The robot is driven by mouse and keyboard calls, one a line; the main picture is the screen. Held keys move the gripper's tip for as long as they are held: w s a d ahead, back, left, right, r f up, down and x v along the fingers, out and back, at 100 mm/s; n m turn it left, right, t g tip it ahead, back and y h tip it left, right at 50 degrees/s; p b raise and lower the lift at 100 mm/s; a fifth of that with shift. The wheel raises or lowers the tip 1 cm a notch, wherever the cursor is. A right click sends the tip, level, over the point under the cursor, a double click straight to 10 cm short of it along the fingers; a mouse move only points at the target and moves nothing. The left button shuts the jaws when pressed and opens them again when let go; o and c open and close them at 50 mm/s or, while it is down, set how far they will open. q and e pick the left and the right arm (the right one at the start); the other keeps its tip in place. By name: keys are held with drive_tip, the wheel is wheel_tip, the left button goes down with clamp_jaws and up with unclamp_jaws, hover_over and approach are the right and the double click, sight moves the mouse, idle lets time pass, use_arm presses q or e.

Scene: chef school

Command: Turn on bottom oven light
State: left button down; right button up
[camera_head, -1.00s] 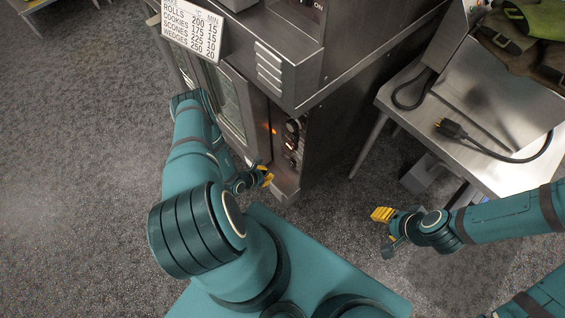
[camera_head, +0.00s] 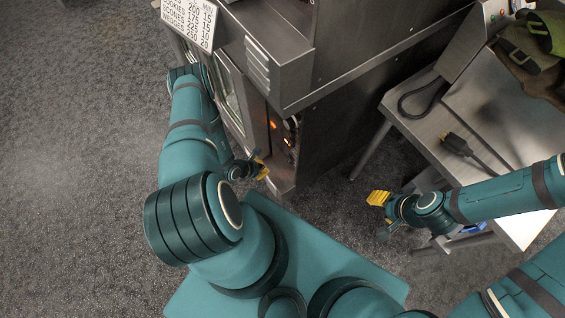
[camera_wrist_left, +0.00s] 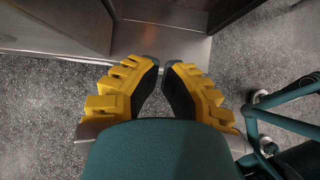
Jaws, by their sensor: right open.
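The bottom oven (camera_head: 232,92) stands left of centre in the head view, with its door partly hidden by my left arm. Its narrow control panel (camera_head: 285,143) has dark knobs and small orange glowing spots; the switch labels are too small to read. My left gripper (camera_head: 262,170) is low beside the panel's lower end, apart from the knobs. In the left wrist view its yellow fingers (camera_wrist_left: 162,65) have tips close together with a narrow gap and nothing between them. My right gripper (camera_head: 378,198) is open and empty, right of the oven near the steel table.
A steel table (camera_head: 408,108) with a black cable and plug (camera_head: 456,144) stands at the right. A sign with baking times (camera_head: 190,20) hangs above the oven door. Carpeted floor (camera_head: 90,150) is free at the left.

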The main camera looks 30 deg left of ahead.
sight(289, 160)
use_arm(q)
drive_tip(key=b+x, duration=0.4)
drive_tip(key=x, duration=0.6)
drive_tip(key=shift+w+f, duration=0.15)
drive_tip(key=shift+f, duration=0.15)
drive_tip(key=shift+w+d+r, duration=0.1)
drive_tip(key=shift+w+d, duration=0.15)
drive_tip(key=shift+w, duration=0.3)
drive_tip(key=shift+w+d, duration=0.25)
drive_tip(key=shift+w, duration=0.3)
drive_tip(key=shift+w+d+b, duration=0.25)
drive_tip(key=shift+w+b, duration=0.05)
drive_tip(key=shift+w, duration=0.3)
